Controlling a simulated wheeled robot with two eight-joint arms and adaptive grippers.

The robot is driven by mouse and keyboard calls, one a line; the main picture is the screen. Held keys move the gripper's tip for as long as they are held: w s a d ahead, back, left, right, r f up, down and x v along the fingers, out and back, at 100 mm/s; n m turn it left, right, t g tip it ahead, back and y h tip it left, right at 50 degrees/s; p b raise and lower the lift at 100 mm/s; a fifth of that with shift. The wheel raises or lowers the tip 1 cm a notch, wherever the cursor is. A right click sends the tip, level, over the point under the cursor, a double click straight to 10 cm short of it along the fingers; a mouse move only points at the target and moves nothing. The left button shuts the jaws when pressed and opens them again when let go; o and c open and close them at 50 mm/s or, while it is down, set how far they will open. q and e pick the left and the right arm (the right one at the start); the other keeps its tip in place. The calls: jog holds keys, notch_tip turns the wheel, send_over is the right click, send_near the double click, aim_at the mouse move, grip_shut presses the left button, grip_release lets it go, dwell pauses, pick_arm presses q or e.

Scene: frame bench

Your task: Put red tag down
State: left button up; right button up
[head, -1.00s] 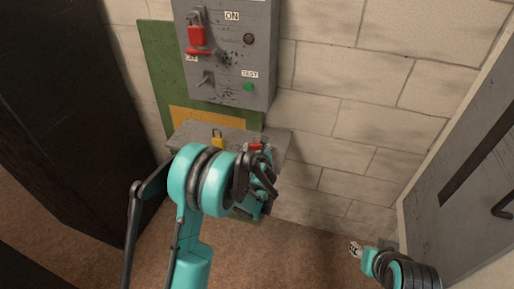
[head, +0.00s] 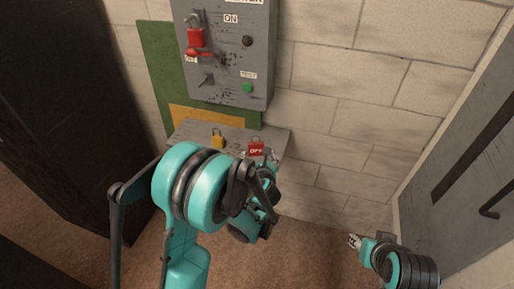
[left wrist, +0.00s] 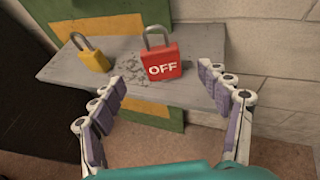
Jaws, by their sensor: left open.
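The red tag (left wrist: 160,66) is a red padlock-shaped block marked OFF with a grey shackle. It stands upright on the grey shelf (left wrist: 128,93), right of the middle; it also shows in the head view (head: 256,150). My left gripper (left wrist: 163,78) is open and empty. Its two fingers are spread on the near side of the tag, with a gap to it. In the head view the left wrist hides most of that gripper. My right gripper (head: 354,241) shows small at the lower right, away from the shelf; its jaws are too small to read.
A yellow padlock (left wrist: 93,56) stands on the shelf left of the red tag. Above the shelf is a grey switch box (head: 222,85) with a red padlock (head: 196,38) on it. A dark cabinet (head: 60,90) stands left, a grey door (head: 465,175) right.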

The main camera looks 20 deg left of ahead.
pick_arm(q)
jog(key=s+a+r+n+g+h, duration=0.15)
jog(key=s+r+n, duration=0.25)
jog(key=s+n, duration=0.4)
jog(key=s+a+r+n+g, duration=0.25)
jog(key=s+n, duration=0.35)
jog(key=n, duration=0.4)
jog(key=s+d+r+n+g+h, duration=0.1)
jog(key=s+d+n+h, duration=0.2)
jog(key=s+n, duration=1.1)
jog(key=shift+d+g, duration=0.35)
jog(key=shift+g, duration=0.05)
